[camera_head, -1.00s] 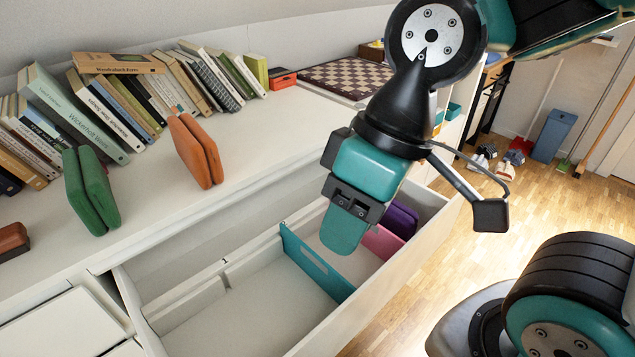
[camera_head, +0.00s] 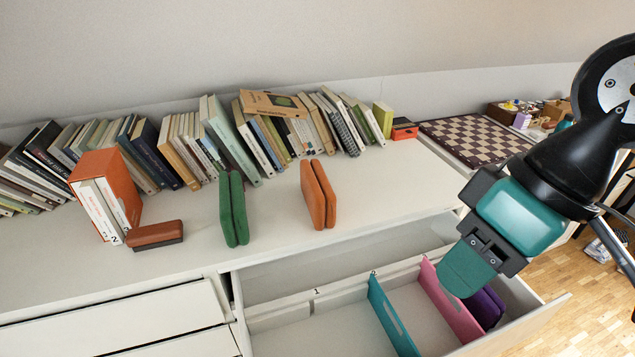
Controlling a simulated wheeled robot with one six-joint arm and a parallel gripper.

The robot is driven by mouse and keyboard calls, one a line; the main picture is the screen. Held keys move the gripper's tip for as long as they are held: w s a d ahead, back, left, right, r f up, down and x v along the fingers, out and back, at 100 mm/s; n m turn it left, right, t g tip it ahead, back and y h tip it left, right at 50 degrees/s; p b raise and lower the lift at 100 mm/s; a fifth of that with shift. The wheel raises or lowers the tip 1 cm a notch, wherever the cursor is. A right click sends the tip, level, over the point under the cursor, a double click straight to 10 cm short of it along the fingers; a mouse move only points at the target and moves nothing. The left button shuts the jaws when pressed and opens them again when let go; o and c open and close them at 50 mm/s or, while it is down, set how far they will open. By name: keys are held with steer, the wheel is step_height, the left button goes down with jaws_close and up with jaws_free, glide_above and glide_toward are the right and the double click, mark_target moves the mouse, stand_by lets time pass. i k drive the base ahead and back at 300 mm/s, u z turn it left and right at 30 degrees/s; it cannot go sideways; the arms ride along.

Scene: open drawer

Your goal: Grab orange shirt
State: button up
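The orange shirt (camera_head: 318,194) is a folded, upright slab standing on the white dresser top (camera_head: 270,235), to the right of a similar folded green shirt (camera_head: 233,209). My gripper (camera_head: 466,270) is at the right, above the open drawer (camera_head: 345,318), well apart from the orange shirt. One teal fingertip pad shows; the other finger is hidden, so I cannot see the gap between them. The drawer has a teal divider (camera_head: 392,318), a pink divider (camera_head: 449,305) and a purple folded item (camera_head: 487,307) at its right end.
A row of leaning books (camera_head: 215,140) stands along the wall behind the shirts. An orange box file (camera_head: 108,195) and a brown case (camera_head: 155,235) stand at the left. A chessboard (camera_head: 474,140) lies at the back right. The dresser top around the orange shirt is clear.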

mark_target(319, 197)
steer(key=k, duration=0.5)
steer(key=u, duration=0.75)
steer(key=i, duration=0.75)
steer(key=z, duration=0.15)
